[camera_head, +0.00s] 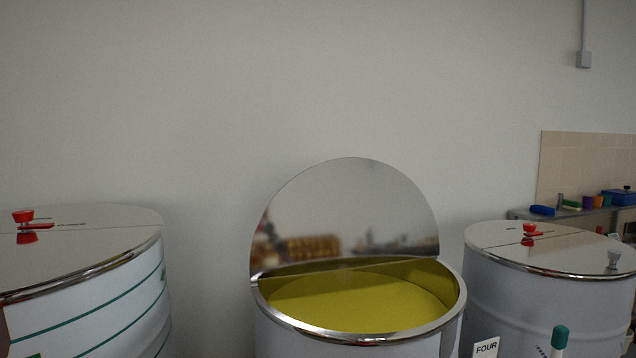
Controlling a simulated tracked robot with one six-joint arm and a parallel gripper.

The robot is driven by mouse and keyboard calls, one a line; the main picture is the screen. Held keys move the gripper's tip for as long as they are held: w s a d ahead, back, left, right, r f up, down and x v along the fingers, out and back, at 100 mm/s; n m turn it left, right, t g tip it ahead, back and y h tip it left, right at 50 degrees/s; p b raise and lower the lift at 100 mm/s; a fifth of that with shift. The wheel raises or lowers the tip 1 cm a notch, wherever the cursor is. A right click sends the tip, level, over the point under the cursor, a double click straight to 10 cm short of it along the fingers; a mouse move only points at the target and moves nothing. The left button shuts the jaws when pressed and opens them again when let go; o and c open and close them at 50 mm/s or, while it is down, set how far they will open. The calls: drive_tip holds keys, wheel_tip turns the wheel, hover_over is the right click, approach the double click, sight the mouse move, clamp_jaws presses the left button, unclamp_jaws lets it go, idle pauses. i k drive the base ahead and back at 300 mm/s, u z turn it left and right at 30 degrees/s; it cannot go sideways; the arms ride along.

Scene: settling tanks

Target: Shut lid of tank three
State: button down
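A metal tank (292,330) stands in the middle, cut off by the bottom edge. Its hinged half lid (350,215) is raised, standing nearly upright at the back, with a mirror-like inner face. Yellow-green contents (355,300) show through the opening. A white label (486,348) reading "FOUR" is at its lower right; I cannot tell which tank it belongs to. No label reading three is visible. My gripper is not in view.
A tank with a flat closed lid (100,235) and red knob (23,216) stands left; another closed tank (535,300) stands right. A green-capped object (559,337) is at the lower right. A shelf (525,214) with coloured items is behind; a plain wall (250,90) backs the tanks.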

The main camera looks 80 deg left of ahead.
sight(348, 212)
drive_tip(key=u, duration=0.05)
drive_tip(key=k, duration=1.4)
drive_tip(key=u, duration=1.95)
drive_tip(key=i, duration=1)
drive_tip(key=u, duration=0.05)
